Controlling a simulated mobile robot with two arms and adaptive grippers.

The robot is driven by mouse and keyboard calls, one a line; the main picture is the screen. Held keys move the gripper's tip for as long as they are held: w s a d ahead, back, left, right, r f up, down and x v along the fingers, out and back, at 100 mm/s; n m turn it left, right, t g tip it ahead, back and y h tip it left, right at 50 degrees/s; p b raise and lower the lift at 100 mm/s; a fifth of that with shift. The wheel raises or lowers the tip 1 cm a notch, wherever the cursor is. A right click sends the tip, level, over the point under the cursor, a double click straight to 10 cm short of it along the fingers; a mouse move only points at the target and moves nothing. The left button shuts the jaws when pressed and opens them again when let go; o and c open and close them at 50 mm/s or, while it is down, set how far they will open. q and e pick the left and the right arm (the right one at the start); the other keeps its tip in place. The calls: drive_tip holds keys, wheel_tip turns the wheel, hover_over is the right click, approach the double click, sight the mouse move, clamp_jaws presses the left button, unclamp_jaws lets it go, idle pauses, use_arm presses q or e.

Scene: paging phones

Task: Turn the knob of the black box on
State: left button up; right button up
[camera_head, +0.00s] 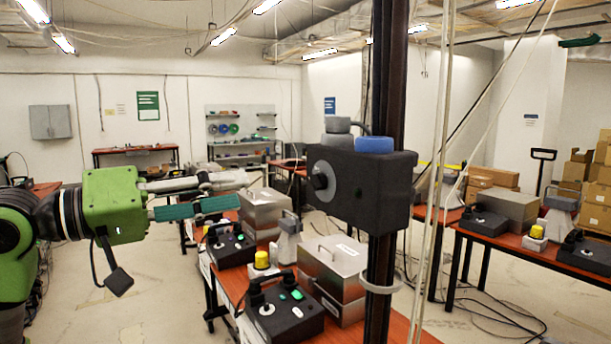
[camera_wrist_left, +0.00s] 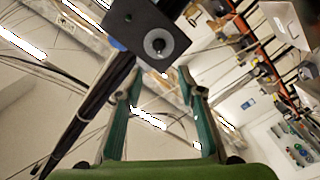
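The black box (camera_head: 352,190) is fixed to a dark upright post in the middle of the head view. Its knob (camera_head: 321,182), with a grey disc around it, is on the face turned toward my left gripper. A blue button and a grey part sit on top of the box. My left gripper (camera_head: 242,191) is left of the knob, open and empty, with a gap between its fingertips and the knob. In the left wrist view the box (camera_wrist_left: 139,22) and its knob (camera_wrist_left: 157,45) lie beyond the open fingers (camera_wrist_left: 160,80). My right gripper is not in view.
The dark post (camera_head: 388,90) stands upright behind the box, and pale cables hang to its right. Below, a red-brown table (camera_head: 233,284) carries black control boxes (camera_head: 283,314) and metal cases (camera_head: 333,262). Another such table stands at right. The air between gripper and knob is clear.

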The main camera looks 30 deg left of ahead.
sight(311, 181)
use_arm(q)
drive_tip(key=p+x, duration=0.7)
drive_tip(key=x, duration=0.5)
drive_tip(key=shift+w+d+r+p, duration=0.2)
drive_tip(key=shift+w+d+p, duration=0.05)
drive_tip(key=shift+d+p, duration=0.1)
drive_tip(key=shift+w+d+f, duration=0.15)
drive_tip(key=shift+w+d, duration=0.05)
drive_tip(key=shift+w, duration=0.25)
clamp_jaws()
